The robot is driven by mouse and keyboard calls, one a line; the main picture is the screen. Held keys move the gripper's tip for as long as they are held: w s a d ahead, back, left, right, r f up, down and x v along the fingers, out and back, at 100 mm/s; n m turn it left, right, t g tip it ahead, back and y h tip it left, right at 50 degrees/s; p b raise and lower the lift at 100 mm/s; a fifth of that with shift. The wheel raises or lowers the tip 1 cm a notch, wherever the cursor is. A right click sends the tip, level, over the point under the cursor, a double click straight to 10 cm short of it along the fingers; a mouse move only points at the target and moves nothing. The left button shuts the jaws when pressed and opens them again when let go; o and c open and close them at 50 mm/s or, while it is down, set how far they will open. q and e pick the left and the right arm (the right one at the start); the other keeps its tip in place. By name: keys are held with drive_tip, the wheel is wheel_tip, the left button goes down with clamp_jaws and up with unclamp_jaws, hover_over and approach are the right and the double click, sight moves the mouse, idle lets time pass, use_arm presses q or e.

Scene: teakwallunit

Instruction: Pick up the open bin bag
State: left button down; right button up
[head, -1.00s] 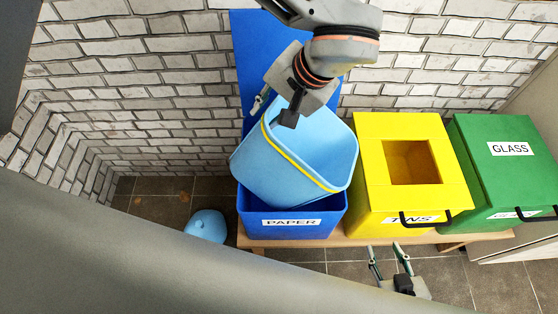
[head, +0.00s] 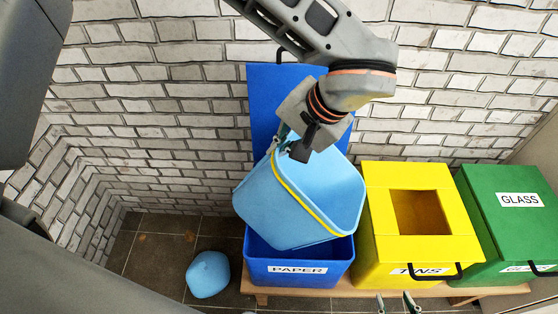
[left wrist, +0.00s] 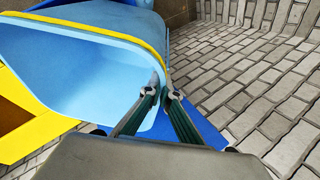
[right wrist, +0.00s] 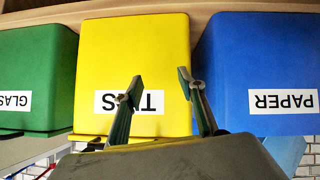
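A light blue bin (head: 300,200) with a yellow band is tilted above the open blue PAPER box (head: 298,270). My left gripper (head: 284,140) is shut on its rim; in the left wrist view the fingers (left wrist: 161,93) sit on either side of the bin's wall (left wrist: 85,75). A rounded light blue lump (head: 208,274) lies on the floor left of the PAPER box; it may be the bin bag, but I cannot tell if it is open. My right gripper (head: 398,302) is low in front of the yellow box, with its fingers (right wrist: 160,82) apart and empty.
The yellow box (head: 410,180) with a square opening and the green GLASS box (head: 510,215) stand right of the PAPER box on a low wooden bench (head: 335,291). A brick wall (head: 160,110) is behind. Tiled floor (head: 150,255) is clear around the lump.

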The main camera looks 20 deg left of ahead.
use_arm(q)
wheel_tip(320, 180, up, 16)
drive_tip(key=p, duration=0.3)
drive_tip(key=shift+r, duration=0.15)
